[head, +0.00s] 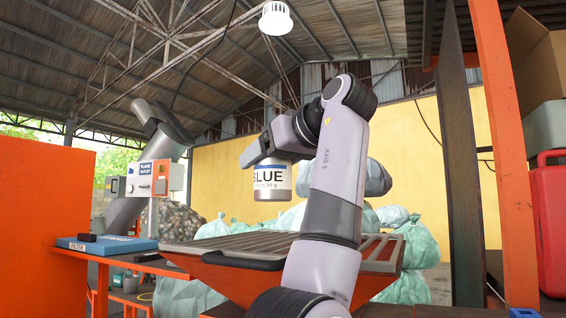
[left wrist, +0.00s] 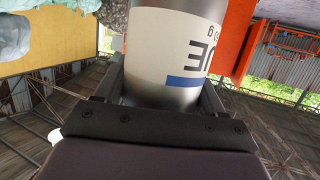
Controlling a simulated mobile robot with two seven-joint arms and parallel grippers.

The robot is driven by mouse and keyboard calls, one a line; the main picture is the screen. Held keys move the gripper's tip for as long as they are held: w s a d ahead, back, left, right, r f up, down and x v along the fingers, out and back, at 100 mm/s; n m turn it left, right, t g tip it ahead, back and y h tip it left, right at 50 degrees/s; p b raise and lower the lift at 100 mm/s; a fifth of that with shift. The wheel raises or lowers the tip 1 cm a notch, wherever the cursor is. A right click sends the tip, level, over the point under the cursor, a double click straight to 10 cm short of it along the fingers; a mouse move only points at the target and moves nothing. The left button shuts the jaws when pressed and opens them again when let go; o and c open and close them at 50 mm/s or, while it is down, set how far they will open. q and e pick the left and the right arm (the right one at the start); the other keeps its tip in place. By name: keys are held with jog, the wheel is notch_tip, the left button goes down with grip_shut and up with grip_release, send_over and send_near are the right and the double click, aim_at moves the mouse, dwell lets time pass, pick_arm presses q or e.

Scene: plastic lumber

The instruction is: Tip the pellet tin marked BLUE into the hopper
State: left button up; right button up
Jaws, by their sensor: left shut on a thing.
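The tin marked BLUE (head: 271,184) is a metallic can with a white label and a blue band. It is upright in the head view, with its label readable, and hangs above the hopper. My left gripper (head: 264,158) is shut on the tin near its upper part and covers its top. In the left wrist view the tin (left wrist: 175,45) sits between the two dark fingers of the gripper (left wrist: 160,95). The orange hopper (head: 228,280) has a slatted grate on top and stands below the tin, with a clear gap. My left arm hides part of the hopper. My right gripper is out of view.
An orange post (head: 505,150) and red canister (head: 552,220) are at the right. Bags (head: 415,240) pile up behind the hopper.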

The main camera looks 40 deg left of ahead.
pick_arm(q)
jog(key=shift+s+d+f+n+t+h, duration=0.1)
jog(key=shift+f+n+t+h, duration=0.3)
jog(key=shift+f+n+h, duration=0.35)
jog(key=f+n+t+h, duration=0.1)
jog(key=f+n+h, duration=0.1)
jog(key=n+t+h, duration=0.1)
jog(key=shift+w+d+f+t+h, duration=0.2)
jog(key=shift+w+f+t+h, duration=0.1)
jog(key=shift+f+h, duration=0.1)
jog(key=shift+w+d+f+n+t+h, duration=0.1)
jog(key=shift+f+n+t+h, duration=0.45)
jog(key=shift+f+n, duration=0.1)
jog(key=shift+w+d+f+n+t+h, duration=0.1)
jog(key=shift+f+n+t+h, duration=0.4)
jog(key=shift+f+n+t, duration=0.1)
jog(key=shift+w+f+n+t+h+b, duration=0.15)
jog(key=shift+f+n+t+h+b, duration=0.4)
jog(key=shift+f+n+t+h, duration=0.3)
jog(key=shift+d+r, duration=0.1)
jog(key=shift+r, duration=0.2)
